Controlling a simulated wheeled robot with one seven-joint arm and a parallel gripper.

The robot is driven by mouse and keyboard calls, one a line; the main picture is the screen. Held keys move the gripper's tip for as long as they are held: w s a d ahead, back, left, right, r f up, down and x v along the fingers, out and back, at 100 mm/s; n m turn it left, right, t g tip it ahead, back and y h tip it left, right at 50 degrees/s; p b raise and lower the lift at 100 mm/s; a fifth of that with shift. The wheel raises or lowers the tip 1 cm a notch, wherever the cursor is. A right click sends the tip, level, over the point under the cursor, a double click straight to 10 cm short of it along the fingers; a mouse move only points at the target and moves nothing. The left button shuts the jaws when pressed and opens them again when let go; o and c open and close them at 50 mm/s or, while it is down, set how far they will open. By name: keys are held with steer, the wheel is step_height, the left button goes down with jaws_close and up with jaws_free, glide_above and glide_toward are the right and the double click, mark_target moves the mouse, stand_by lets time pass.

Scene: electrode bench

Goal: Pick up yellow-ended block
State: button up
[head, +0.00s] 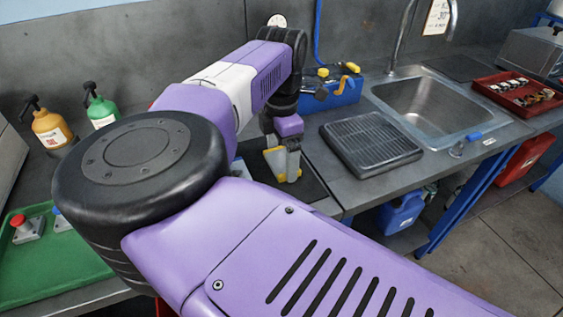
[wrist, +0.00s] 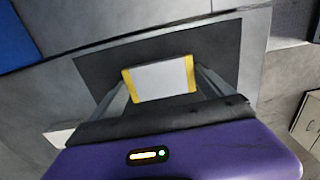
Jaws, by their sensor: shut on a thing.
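The yellow-ended block is light grey with a yellow band at each end. In the wrist view the block (wrist: 162,81) sits between the two fingers of my gripper (wrist: 160,86), one finger at each yellow end. My gripper is shut on it. In the head view my gripper (head: 284,158) points down over a dark mat (head: 312,182), and the block (head: 275,162) shows yellow and grey at the fingertips. The mat also shows behind the block in the wrist view (wrist: 220,55). I cannot tell whether the block touches the mat.
A black ribbed drainer (head: 370,143) lies right of my gripper, beside a steel sink (head: 425,105). A blue box with yellow-topped items (head: 335,92) stands behind. A green tray (head: 50,260) and two pump bottles, orange (head: 52,130) and green (head: 100,108), are at left.

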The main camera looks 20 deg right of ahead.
mark_target(282, 160)
steer(key=shift+r, duration=0.1)
steer(key=c, duration=0.5)
steer(key=shift+o, duration=0.2)
step_height(282, 160, up, 20)
